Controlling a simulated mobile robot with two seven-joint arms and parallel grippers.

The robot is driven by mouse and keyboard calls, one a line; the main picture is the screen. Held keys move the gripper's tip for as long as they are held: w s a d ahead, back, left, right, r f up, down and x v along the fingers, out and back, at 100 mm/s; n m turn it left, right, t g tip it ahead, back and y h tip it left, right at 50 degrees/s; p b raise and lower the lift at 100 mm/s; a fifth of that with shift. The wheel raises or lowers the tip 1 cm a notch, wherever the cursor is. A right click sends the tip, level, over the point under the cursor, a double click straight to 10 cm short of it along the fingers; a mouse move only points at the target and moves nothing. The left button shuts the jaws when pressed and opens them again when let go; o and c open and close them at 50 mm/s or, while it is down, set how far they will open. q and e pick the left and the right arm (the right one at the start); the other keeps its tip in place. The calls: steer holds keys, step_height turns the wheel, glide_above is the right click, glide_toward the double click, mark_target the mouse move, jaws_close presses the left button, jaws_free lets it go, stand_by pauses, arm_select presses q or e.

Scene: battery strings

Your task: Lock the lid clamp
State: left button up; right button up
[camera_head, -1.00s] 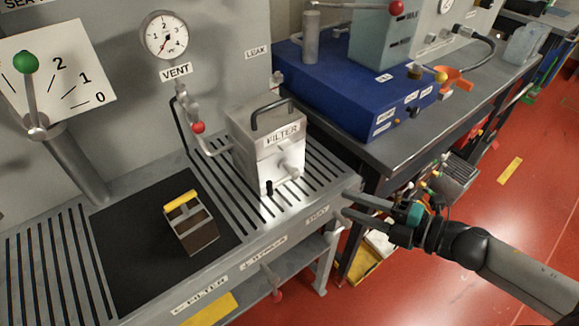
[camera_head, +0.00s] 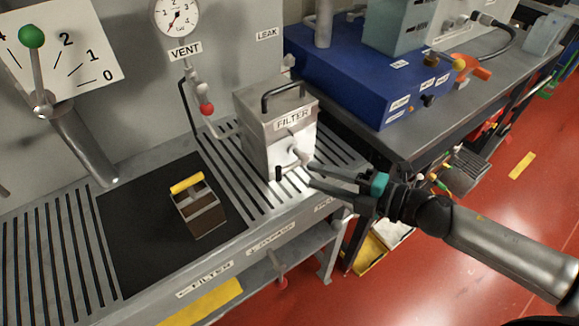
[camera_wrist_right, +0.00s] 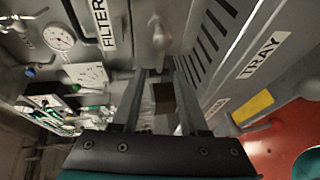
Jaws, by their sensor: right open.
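The metal filter box (camera_head: 262,150) stands on the slatted bench, its lid on top with a black handle (camera_head: 284,92). The lid clamp (camera_head: 298,153), a pale metal lever piece with a rounded end, is on the box's front face. It also shows in the right wrist view (camera_wrist_right: 160,37), beyond the fingertips. My right gripper (camera_head: 312,174) is open and empty, its tips close to the clamp's lower right. In the right wrist view its fingers (camera_wrist_right: 160,72) are spread; contact with the clamp cannot be told. My left gripper is not in view.
A brown filter block with a yellow handle (camera_head: 187,184) sits on the black mat (camera_head: 130,235). A vent valve with a red knob (camera_head: 207,109) is left of the box. A blue case (camera_head: 340,75) stands on the side table. A short black peg (camera_head: 278,173) is by the box front.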

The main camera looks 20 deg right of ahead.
mark_target(290, 166)
steer(key=shift+x, duration=3.75)
steer(key=shift+f, duration=0.1)
steer(key=shift+c, duration=0.3)
jaws_close()
